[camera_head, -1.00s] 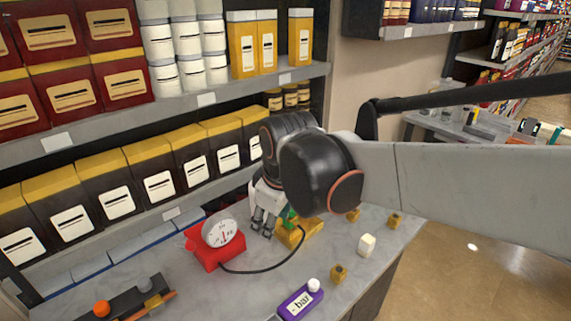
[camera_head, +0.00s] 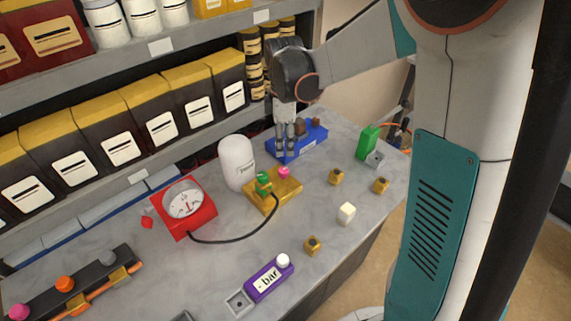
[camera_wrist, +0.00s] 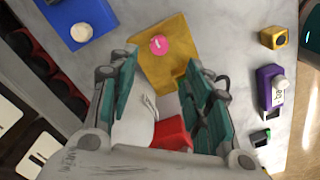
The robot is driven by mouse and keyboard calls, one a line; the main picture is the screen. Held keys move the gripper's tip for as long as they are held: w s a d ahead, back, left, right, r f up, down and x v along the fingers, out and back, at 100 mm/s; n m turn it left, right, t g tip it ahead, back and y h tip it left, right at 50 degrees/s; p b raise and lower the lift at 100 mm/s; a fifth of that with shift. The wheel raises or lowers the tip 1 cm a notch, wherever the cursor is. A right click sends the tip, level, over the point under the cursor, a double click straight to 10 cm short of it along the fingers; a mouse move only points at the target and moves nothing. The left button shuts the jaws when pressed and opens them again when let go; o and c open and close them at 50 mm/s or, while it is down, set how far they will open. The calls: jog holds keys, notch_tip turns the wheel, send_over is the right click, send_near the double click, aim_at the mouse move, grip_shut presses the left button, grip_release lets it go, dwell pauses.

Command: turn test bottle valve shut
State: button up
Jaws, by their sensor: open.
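The white test bottle (camera_head: 237,162) stands upright between the red gauge box (camera_head: 185,206) and the yellow block (camera_head: 276,196). The yellow block carries a green valve (camera_head: 264,184) and a pink round knob (camera_head: 284,172). A black hose runs from the gauge box to the block. My gripper (camera_head: 286,152) points down behind the yellow block, in front of the blue block in the picture. In the wrist view the fingers (camera_wrist: 160,62) are spread and hold nothing. The bottle (camera_wrist: 139,120) and the pink knob (camera_wrist: 158,44) show between and beyond them.
A blue block (camera_head: 306,144), a green piece (camera_head: 368,140), small yellow cubes, a white cube (camera_head: 346,213) and a purple "bar" unit (camera_head: 268,279) sit on the grey counter. Shelves with boxes (camera_head: 120,140) stand close along the back. Clear counter lies in front of the yellow block.

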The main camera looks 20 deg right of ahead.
aim_at(284, 170)
notch_tip(284, 170, down, 12)
jog(key=b, duration=0.3)
jog(key=shift+r, duration=0.1)
jog(key=c, duration=1.1)
